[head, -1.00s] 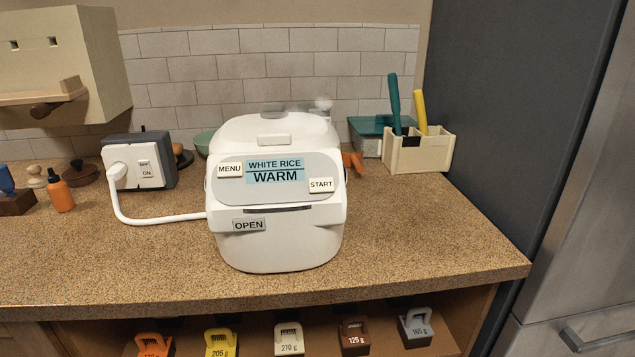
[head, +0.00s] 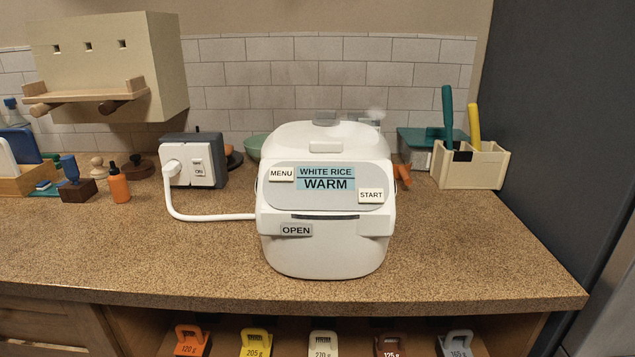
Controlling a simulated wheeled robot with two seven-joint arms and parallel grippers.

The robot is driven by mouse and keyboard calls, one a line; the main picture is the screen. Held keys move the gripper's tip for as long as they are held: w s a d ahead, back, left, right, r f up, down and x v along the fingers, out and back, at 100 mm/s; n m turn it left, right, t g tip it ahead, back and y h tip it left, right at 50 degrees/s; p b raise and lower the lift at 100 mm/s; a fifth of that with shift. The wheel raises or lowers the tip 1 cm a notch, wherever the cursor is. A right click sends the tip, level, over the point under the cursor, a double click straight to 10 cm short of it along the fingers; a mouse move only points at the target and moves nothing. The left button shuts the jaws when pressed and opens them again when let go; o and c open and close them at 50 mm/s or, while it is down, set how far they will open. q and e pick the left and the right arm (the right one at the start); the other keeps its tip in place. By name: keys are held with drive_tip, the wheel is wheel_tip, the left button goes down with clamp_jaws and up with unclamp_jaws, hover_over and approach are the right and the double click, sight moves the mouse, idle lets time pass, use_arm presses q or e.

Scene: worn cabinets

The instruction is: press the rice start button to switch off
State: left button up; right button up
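A white rice cooker (head: 325,245) stands upright on the speckled countertop, its front facing me. Its display (head: 326,178) reads WHITE RICE and WARM. The START button (head: 371,195) is a pale tile right of the display. The MENU button (head: 281,174) is on the left, and the OPEN button (head: 296,230) is lower on the front. A white cord runs left from the cooker to a wall-style outlet box (head: 195,160). Neither of my grippers shows in the head view.
Countertop (head: 470,255) is clear in front and right of the cooker. A cream caddy (head: 470,168) with green and yellow handles stands back right. An orange bottle (head: 118,186) and small items are left. Labelled weights (head: 255,343) sit on a shelf below. A wall cabinet (head: 105,65) hangs upper left.

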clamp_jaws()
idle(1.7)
